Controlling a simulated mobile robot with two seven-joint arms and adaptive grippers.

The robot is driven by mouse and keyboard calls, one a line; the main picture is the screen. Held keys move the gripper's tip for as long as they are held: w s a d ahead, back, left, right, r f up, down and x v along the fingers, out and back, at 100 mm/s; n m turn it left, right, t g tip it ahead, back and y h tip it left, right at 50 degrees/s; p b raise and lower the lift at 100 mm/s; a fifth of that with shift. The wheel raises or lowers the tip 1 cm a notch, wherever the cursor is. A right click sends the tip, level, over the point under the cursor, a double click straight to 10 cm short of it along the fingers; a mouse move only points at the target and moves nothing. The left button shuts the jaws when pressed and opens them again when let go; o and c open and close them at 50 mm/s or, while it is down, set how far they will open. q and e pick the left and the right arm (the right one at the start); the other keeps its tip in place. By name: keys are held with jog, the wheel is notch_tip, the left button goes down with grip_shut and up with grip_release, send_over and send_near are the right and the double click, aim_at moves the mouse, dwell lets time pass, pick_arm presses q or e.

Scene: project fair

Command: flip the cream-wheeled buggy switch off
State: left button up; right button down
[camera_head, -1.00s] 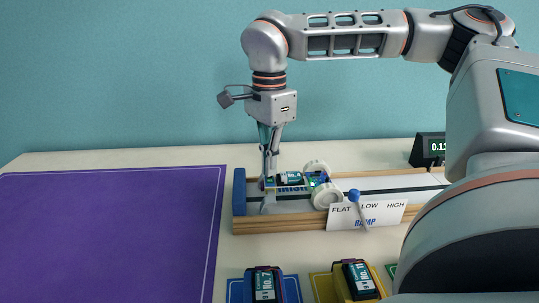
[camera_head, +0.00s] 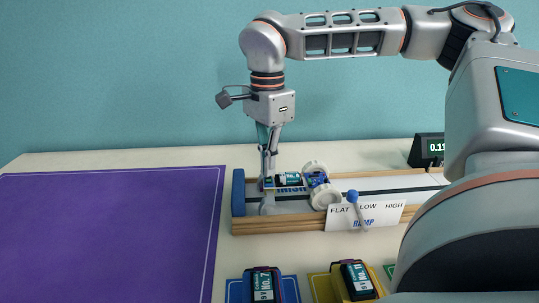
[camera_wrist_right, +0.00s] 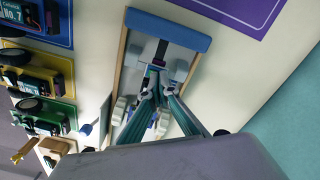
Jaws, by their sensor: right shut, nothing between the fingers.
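The cream-wheeled buggy (camera_head: 317,182) stands on the wooden track near its blue end stop. Its cream wheels and a teal battery or motor part show; the buggy also shows in the right wrist view, partly behind the fingers, with a cream wheel (camera_wrist_right: 119,110) beside them. My right gripper (camera_head: 268,182) points straight down, shut and empty, with its tips at the buggy's left end. In the right wrist view the gripper (camera_wrist_right: 157,72) tips are together over the buggy. The switch itself is hidden or too small to tell. My left gripper is not in view.
The track's blue end stop (camera_head: 238,192) is close left of the gripper. A ramp sign (camera_head: 366,217) and blue-knobbed lever (camera_head: 354,196) stand in front. A purple mat (camera_head: 110,235) lies left, bare. Blue (camera_head: 263,286) and yellow (camera_head: 353,281) buggies sit at the front. A display (camera_head: 428,149) stands behind.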

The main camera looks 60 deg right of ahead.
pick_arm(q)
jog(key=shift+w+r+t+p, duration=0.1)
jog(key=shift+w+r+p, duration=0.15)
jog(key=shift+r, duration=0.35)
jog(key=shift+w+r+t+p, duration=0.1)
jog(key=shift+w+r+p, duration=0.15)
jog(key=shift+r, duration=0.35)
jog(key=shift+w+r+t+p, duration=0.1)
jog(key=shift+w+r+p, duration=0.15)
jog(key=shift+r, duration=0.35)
pick_arm(e)
jog(key=shift+r, duration=3)
